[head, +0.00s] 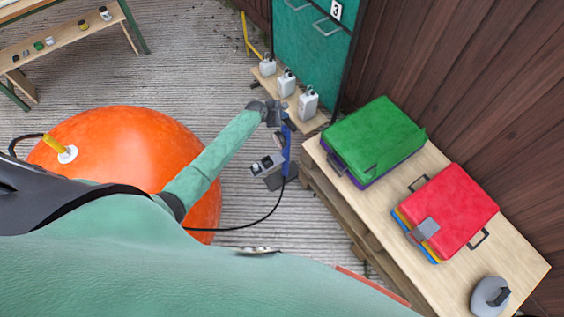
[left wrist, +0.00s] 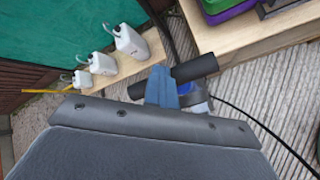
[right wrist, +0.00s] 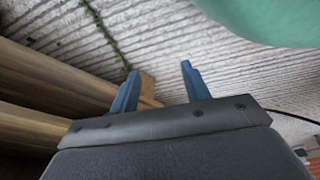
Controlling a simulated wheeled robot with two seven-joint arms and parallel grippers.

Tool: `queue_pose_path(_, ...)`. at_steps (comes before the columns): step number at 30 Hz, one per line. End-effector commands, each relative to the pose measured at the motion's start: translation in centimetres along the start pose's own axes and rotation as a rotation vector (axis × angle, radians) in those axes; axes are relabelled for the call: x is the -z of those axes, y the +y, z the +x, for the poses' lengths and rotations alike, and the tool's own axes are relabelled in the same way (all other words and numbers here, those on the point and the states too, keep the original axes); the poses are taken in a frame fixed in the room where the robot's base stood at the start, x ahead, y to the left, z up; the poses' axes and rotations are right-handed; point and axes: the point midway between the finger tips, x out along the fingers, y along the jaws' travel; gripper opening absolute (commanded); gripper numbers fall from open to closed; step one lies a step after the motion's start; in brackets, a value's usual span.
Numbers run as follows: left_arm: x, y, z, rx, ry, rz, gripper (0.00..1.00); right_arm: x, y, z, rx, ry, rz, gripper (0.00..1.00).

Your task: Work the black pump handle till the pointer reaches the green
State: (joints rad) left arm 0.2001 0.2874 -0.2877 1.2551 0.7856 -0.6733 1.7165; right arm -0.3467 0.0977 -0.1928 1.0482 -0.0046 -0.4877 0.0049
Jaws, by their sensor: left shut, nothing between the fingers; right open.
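The pump (head: 287,152) stands on the floor, with a blue upright body and a dark foot. A small grey-white part (head: 267,163), perhaps the gauge, sits at its left; I cannot make out a pointer or any green. In the left wrist view the black pump handle (left wrist: 197,68) is a bar crossing behind my shut fingers. My left gripper (head: 284,114) is at the top of the pump, shut and empty; its fingers (left wrist: 160,78) overlap the bar, and I cannot tell whether they touch it. My right gripper (right wrist: 158,76) is open and empty over the floor.
A black hose (head: 262,219) runs from the pump toward a big orange ball (head: 130,140). White jugs (head: 308,103) stand on a low board behind the pump. A wooden bench (head: 440,165) at right holds a green case (head: 375,135) and a red case (head: 450,205).

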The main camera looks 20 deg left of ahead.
Motion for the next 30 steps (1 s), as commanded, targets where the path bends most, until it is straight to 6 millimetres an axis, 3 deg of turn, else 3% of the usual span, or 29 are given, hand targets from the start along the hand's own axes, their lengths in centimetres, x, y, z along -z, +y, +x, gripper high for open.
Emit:
queue_pose_path(7,0.2,-0.4,0.2,0.003,0.001,-0.001,0.0,0.8,-0.6,-0.2,0.005,0.007,0.003,0.47)
queue_pose_path(20,0.4,-0.5,0.5,0.003,0.001,-0.001,0.0,-0.2,-1.3,-0.3,0.012,-0.012,0.007,0.47)
queue_pose_path(30,0.5,-0.7,0.7,0.004,0.001,-0.001,0.0,1.4,-0.7,-0.6,0.007,0.003,0.005,0.47)
